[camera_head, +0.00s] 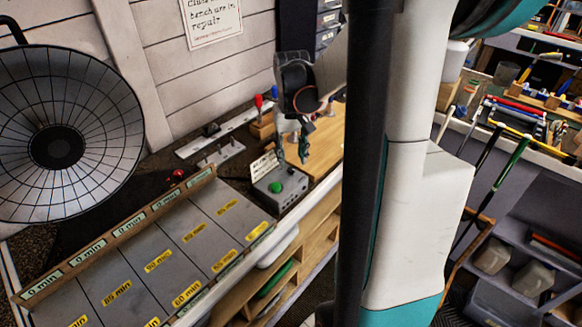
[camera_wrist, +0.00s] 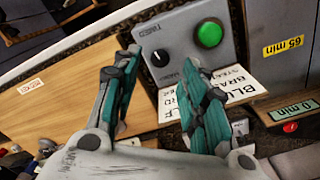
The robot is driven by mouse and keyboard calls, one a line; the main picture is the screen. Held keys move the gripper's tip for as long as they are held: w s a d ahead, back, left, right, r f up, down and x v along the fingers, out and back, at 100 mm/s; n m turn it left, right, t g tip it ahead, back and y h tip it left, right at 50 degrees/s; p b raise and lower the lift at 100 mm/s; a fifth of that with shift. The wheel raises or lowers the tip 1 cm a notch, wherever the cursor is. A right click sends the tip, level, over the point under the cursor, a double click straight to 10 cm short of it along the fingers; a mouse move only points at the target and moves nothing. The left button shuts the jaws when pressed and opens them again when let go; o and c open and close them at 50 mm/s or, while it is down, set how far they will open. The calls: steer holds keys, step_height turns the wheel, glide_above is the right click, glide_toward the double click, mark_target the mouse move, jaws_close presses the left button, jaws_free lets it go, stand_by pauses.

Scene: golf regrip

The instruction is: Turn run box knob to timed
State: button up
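The run box (camera_head: 287,196) is a small grey box on the bench in the head view, with a green button and a small sign behind it. In the wrist view its grey face (camera_wrist: 184,22) carries a round black knob (camera_wrist: 160,57) and a large green button (camera_wrist: 209,33). Lettering shows above and below the knob; the upper word seems to read "TIMED". My gripper (camera_wrist: 162,60) is open, its fingertips on either side of the knob in the picture, with visible gaps. It hangs above the run box in the head view (camera_head: 304,152). Contact with the knob does not show.
Bare wooden bench (camera_wrist: 60,100) extends to one side.

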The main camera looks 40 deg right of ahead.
mark_target(291, 169)
steer(key=shift+f+b, duration=0.45)
steer(key=shift+f, duration=1.55)
steer(key=shift+c, duration=0.2)
jaws_close()
